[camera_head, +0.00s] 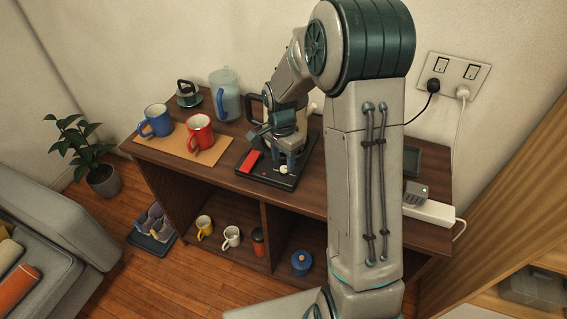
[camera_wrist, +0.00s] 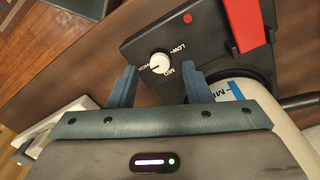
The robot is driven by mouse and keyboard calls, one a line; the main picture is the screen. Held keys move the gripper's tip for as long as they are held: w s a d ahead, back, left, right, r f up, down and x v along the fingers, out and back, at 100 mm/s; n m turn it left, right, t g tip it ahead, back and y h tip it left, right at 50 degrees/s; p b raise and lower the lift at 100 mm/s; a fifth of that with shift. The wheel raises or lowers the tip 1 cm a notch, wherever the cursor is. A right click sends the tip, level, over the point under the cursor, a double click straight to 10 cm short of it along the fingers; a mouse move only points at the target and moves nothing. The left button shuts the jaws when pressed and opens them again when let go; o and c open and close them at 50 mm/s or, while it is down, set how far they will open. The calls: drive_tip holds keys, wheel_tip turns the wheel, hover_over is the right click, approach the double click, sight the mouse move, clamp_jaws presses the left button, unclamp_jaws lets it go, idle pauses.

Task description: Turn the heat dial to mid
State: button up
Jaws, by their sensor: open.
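The heat dial (camera_wrist: 160,62) is a round white knob on a black base plate (camera_wrist: 128,42), with LOW, MID and HIGH printed around it. In the wrist view its dark pointer mark seems to face the HIGH label at the left. My gripper (camera_wrist: 160,68) is open, with one blue fingertip on each side of the dial's near edge. I cannot tell whether the fingers touch it. In the head view my gripper (camera_head: 287,165) is above the base plate (camera_head: 270,180), and my fingers partly hide the dial.
A red switch (camera_wrist: 244,28) sits on the same base. A cream kettle (camera_wrist: 240,92) stands close beside my right finger. Blue (camera_head: 157,121) and red mugs (camera_head: 200,133) stand on a mat to the left. A pitcher (camera_head: 226,97) stands behind. A power strip (camera_head: 428,209) lies at the right.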

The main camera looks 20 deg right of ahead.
sight(284, 170)
drive_tip(key=shift+f, duration=1.4)
clamp_jaws()
